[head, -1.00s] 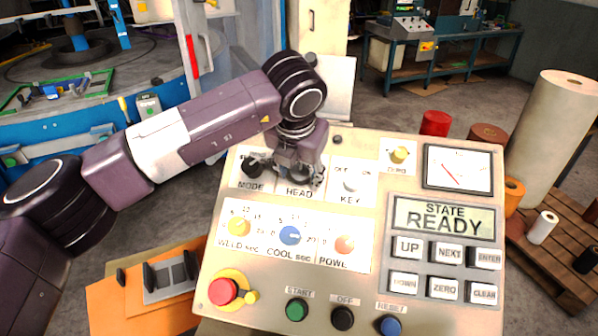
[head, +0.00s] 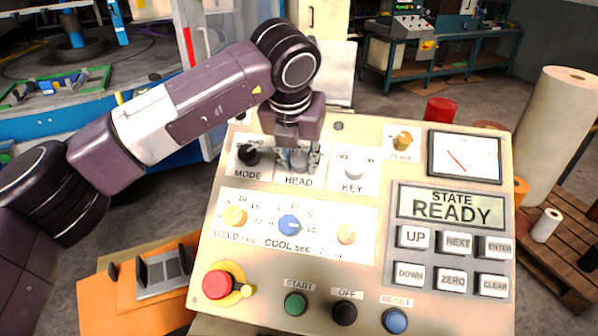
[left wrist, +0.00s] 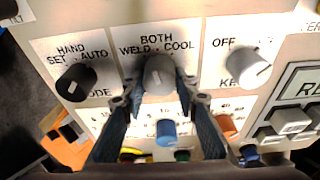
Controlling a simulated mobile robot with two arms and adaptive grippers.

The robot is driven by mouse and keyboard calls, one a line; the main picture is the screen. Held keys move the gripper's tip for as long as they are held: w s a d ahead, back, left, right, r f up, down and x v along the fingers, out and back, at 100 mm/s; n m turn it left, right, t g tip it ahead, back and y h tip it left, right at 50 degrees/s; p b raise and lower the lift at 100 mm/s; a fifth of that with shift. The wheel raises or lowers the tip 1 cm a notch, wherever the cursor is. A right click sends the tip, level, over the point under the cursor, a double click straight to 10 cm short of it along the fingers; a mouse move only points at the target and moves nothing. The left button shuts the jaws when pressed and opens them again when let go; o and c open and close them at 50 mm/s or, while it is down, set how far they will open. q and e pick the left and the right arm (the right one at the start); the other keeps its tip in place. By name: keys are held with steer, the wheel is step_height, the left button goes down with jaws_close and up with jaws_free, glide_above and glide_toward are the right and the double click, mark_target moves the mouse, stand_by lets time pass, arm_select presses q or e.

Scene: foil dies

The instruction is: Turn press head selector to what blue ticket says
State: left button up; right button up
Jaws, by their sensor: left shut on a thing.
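The HEAD selector is a grey knob (left wrist: 158,75) in the middle of the left wrist view, with WELD, BOTH and COOL printed around it. My left gripper (left wrist: 160,92) has one finger on each side of this knob and is shut on it. In the head view my left gripper (head: 298,165) reaches down onto the panel above the HEAD label and hides the knob. I cannot tell for sure which mark the knob points to. I cannot make out a blue ticket in either view. My right gripper is not in view.
The black MODE knob (left wrist: 77,82) is to the left and the pale KEY knob (left wrist: 248,66) to the right. Below are the blue COOL knob (head: 289,226), red stop button (head: 219,285) and START button (head: 295,304). The display (head: 451,206) reads STATE READY.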

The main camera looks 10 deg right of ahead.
arm_select(q)
steer(key=n+h+b, duration=0.1)
steer(key=n+b, duration=0.3)
steer(key=b, duration=0.2)
steer(key=shift+d+f, duration=0.1)
steer(key=shift+f, duration=0.05)
steer(key=shift+n+b, duration=1)
steer(key=shift+b, duration=0.05)
steer(key=shift+o, duration=0.2)
steer(key=shift+r, duration=0.2)
steer(key=o, duration=1.1)
steer(key=shift+s, duration=0.1)
steer(key=v, duration=1.2)
